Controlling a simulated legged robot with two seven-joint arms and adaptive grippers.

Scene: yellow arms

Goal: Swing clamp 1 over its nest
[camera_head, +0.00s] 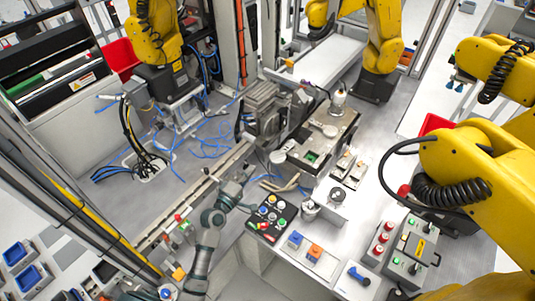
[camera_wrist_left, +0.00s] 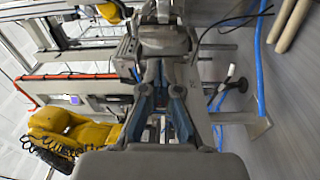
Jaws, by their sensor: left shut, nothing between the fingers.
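My left gripper (camera_head: 246,176) reaches in from the bottom left, in front of the grey fixture block (camera_head: 264,108). In the left wrist view its blue-padded fingers (camera_wrist_left: 164,70) are shut and empty. Their tips are close to a grey metal part (camera_wrist_left: 163,40) of the fixture; I cannot tell whether they touch it. The fixture plate (camera_head: 345,138) to the right carries round and square parts, one with a green insert (camera_head: 312,156). No label shows, so I cannot tell which part is clamp 1 or its nest. My right gripper is not in view.
A button box (camera_head: 272,217) stands in front of the fixture. Tan rods (camera_head: 287,185) lie between them. Blue cables (camera_head: 205,140) spread over the table at the left. Yellow robot arms (camera_head: 152,30) stand behind and at the right (camera_head: 480,165). A rail runs along the left.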

